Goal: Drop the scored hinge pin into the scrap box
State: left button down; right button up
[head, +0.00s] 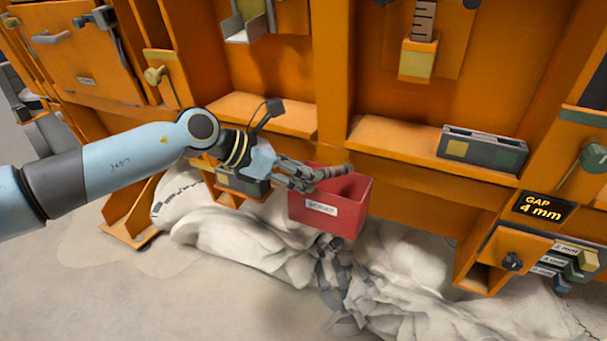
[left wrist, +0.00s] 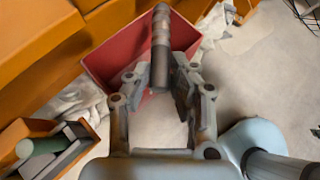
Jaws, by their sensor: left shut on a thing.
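The hinge pin (head: 333,172) is a dark grey-brown rod with ring-like bands. My left gripper (head: 304,179) is shut on one end of it, and the other end sticks out to the right. The red scrap box (head: 325,211), with a white SCRAP label, hangs at the orange frame. The pin is over its open top. In the left wrist view the pin (left wrist: 161,36) points away from my left gripper (left wrist: 168,82) across the opening of the red box (left wrist: 108,62). The box's floor is mostly hidden.
A similar holder (head: 241,184) is partly behind my left wrist. Pale sacks (head: 245,240) lie below the box. A display (head: 542,208) reads GAP 4 mm. Clear floor lies front left.

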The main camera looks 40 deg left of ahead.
pick_arm(q)
jog(key=shift+f+b, duration=0.5)
jog(key=shift+f, duration=0.1)
jog(key=c, duration=1.2)
grip_release()
jog(key=shift+o, duration=0.2)
jog(key=shift+r+p, duration=0.5)
jog(key=shift+r, duration=0.05)
jog(key=p+v, duration=0.3)
jog(key=v, duration=0.9)
